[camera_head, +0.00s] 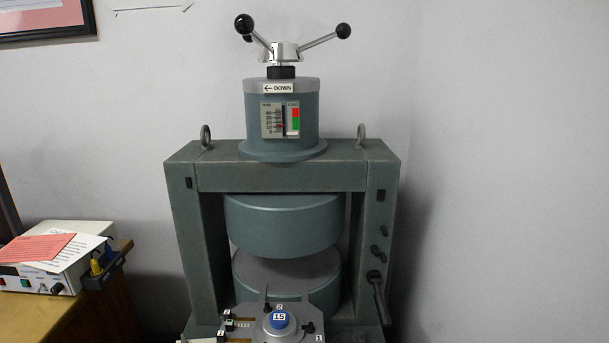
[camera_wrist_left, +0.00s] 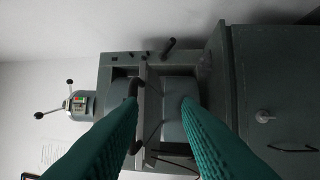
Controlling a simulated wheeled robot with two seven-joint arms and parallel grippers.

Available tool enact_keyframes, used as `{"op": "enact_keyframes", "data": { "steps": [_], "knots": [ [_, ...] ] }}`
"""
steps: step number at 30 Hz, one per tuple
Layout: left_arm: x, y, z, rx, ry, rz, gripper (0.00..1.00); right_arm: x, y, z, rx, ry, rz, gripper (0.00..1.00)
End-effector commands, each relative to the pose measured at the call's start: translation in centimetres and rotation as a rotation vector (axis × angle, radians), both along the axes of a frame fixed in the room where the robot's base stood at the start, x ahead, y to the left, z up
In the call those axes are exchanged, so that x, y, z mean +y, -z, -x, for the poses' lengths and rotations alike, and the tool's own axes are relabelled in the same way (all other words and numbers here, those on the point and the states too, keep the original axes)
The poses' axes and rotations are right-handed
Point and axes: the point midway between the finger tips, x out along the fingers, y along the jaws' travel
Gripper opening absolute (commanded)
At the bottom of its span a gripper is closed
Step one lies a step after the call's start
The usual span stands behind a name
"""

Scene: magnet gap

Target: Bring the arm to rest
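The green-grey magnet frame (camera_head: 280,178) stands upright against the wall in the head view. Its upper pole (camera_head: 285,228) hangs above the lower pole (camera_head: 285,275), with an open gap between them. A spoked handle (camera_head: 281,50) sits on top, above a "DOWN" label and a scale. My left gripper (camera_wrist_left: 160,100) shows only in its wrist view, as two teal ribbed fingers spread apart with nothing seen held between them. The magnet frame appears sideways beyond the fingers, with the spoked handle (camera_wrist_left: 70,103) at left. My right gripper is in neither view.
A lever (camera_head: 378,295) sticks out at the frame's right. A white instrument box (camera_head: 50,270) with papers stands on a wooden desk at left. The wall at right is bare.

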Motion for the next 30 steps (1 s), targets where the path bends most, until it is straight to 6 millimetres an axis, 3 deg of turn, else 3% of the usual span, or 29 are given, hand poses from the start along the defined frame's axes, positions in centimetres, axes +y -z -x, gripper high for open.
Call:
{"op": "enact_keyframes", "data": {
  "steps": [8, 11, 17, 21, 24, 30],
  "knots": [
    [1.9, 5.7, -1.1, 0.255, -0.058, 0.132, 0.31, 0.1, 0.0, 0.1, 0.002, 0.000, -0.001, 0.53],
    [2.9, 8.7, -1.4, 0.385, -0.101, 0.203, 0.31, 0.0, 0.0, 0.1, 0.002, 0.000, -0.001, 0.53],
    [6.1, 16.6, -1.0, 0.727, -0.269, 0.407, 0.31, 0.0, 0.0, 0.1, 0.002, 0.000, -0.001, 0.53],
    [9.1, 22.9, 0.6, 1.002, -0.475, 0.592, 0.31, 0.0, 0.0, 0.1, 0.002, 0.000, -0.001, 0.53],
    [11.1, 26.6, 2.4, 1.165, -0.643, 0.716, 0.31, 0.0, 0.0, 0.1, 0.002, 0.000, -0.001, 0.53],
    [14.1, 31.3, 6.1, 1.389, -0.972, 0.912, 0.31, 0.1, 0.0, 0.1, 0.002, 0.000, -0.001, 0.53]
  ]
}}
